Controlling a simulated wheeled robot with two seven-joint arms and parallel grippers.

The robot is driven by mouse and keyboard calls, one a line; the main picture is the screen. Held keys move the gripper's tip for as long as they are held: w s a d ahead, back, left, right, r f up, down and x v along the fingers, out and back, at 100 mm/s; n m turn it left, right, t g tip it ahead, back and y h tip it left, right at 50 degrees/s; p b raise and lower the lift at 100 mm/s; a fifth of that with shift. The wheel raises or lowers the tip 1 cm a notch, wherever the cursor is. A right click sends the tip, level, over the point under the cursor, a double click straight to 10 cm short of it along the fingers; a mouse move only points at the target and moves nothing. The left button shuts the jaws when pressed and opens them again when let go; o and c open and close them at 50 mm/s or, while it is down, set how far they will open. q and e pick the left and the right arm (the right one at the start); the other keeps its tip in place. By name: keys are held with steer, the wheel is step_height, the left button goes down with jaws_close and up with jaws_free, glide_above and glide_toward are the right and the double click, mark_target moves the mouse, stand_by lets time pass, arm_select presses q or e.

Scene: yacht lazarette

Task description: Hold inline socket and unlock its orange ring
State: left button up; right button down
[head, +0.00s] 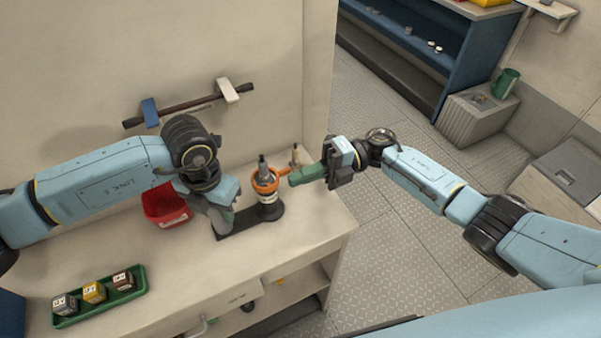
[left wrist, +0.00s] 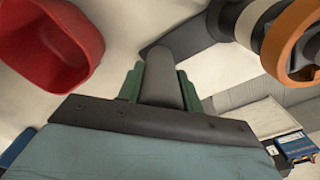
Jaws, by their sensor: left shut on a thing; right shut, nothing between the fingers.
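The inline socket (head: 268,197) stands upright on a dark base near the bench's right end. Its orange ring (head: 264,180) is around its upper part, with an orange arm sticking out to the right. My left gripper (head: 222,217) is shut on a grey post (left wrist: 165,75) at the other end of the base; the left wrist view shows the post between the green fingers. The orange ring (left wrist: 291,40) is at upper right there. My right gripper (head: 291,180) is shut and empty, its fingertips beside the ring's arm; I cannot tell whether they touch.
A red bin (head: 166,207) is behind and left of my left gripper; it also shows in the left wrist view (left wrist: 52,40). A green tray (head: 133,292) with small blocks lies at the front left. A wall bar (head: 188,103) hangs behind. The bench ends just right of the socket.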

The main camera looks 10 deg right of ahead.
steer(key=w+d, duration=0.2)
steer(key=d, duration=0.7)
stand_by(0.4)
steer(key=shift+d, duration=0.1)
arm_select(q)
steer(key=o, duration=1.3)
